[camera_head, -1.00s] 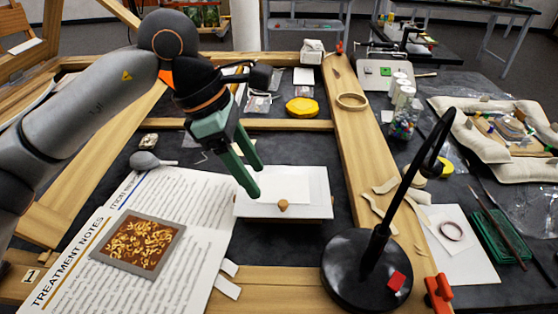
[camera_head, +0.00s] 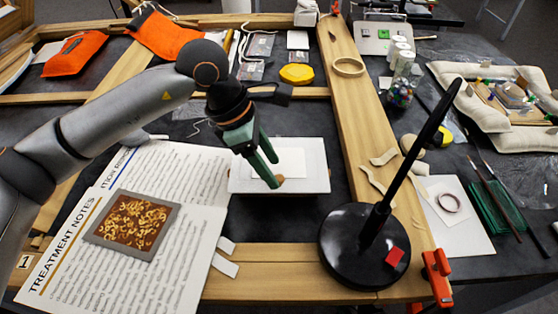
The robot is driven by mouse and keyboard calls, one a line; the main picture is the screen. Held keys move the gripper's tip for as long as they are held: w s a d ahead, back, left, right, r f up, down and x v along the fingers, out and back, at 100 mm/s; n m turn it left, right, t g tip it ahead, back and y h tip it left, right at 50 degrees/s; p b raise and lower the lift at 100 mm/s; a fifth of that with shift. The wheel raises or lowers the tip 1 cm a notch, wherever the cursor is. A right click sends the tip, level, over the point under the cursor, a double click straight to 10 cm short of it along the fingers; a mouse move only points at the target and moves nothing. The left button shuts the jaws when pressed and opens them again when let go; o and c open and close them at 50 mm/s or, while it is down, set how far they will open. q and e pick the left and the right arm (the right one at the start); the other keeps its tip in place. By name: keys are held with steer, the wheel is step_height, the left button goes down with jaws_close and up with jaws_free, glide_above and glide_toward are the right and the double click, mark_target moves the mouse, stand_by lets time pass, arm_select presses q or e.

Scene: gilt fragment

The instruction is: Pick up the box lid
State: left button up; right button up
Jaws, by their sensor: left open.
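The white box lid (camera_head: 310,182) lies flat, level, near the middle of the head view, with a paler rectangle on its top. A small round brown knob (camera_head: 281,180) sits near its front edge, partly hidden by my fingers. My left gripper (camera_head: 275,172), green-fingered, points down over the lid with its fingertips right at the knob. It is open; whether the fingers touch the knob I cannot tell. My right gripper is not in view.
A black lamp (camera_head: 345,262) with a slanting arm stands right of the lid. Treatment notes (camera_head: 185,195) with a gilt fragment (camera_head: 132,222) lie to the left. Wooden beams (camera_head: 365,130) frame the dark worktop. A yellow piece (camera_head: 296,74) lies behind the lid.

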arm_select(q)
steer(key=shift+x, duration=1.45)
steer(key=shift+w, duration=0.15)
steer(key=shift+c, duration=0.3)
jaws_close()
